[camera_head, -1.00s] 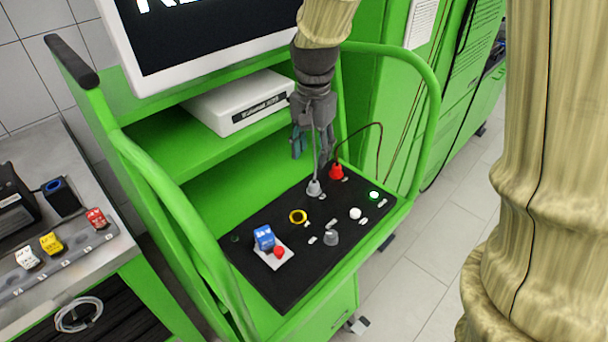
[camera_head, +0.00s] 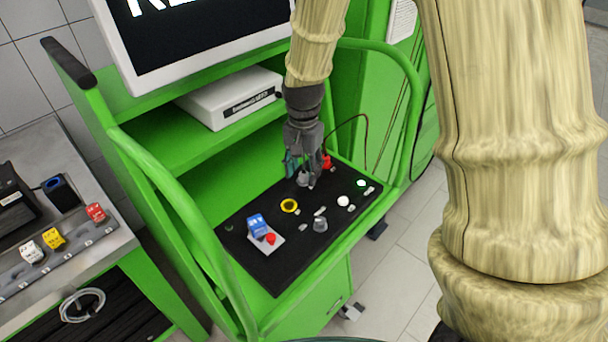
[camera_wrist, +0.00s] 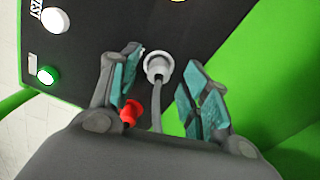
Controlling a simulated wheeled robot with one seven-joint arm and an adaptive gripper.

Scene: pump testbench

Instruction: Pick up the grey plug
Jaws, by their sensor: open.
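The grey plug (camera_head: 303,179) sits on the black panel (camera_head: 262,270) of the green cart, partly hidden by my gripper in the head view. My gripper (camera_head: 303,172) points down right over it. In the wrist view the grey plug (camera_wrist: 158,67) shows between and just beyond the teal finger pads of my open gripper (camera_wrist: 160,85), with its grey cable running back between the fingers. Whether a pad touches the plug I cannot tell. The red plug (camera_wrist: 130,112) lies close by the left finger in the wrist view and shows behind my gripper in the head view (camera_head: 326,162).
The panel also carries a yellow ring (camera_head: 289,206), a blue switch (camera_head: 257,225) with a red button (camera_head: 270,239), a grey knob (camera_head: 320,225), a white button (camera_head: 343,201) and a green-ringed button (camera_head: 361,184). A green rail (camera_head: 405,90) curves around the cart's right side.

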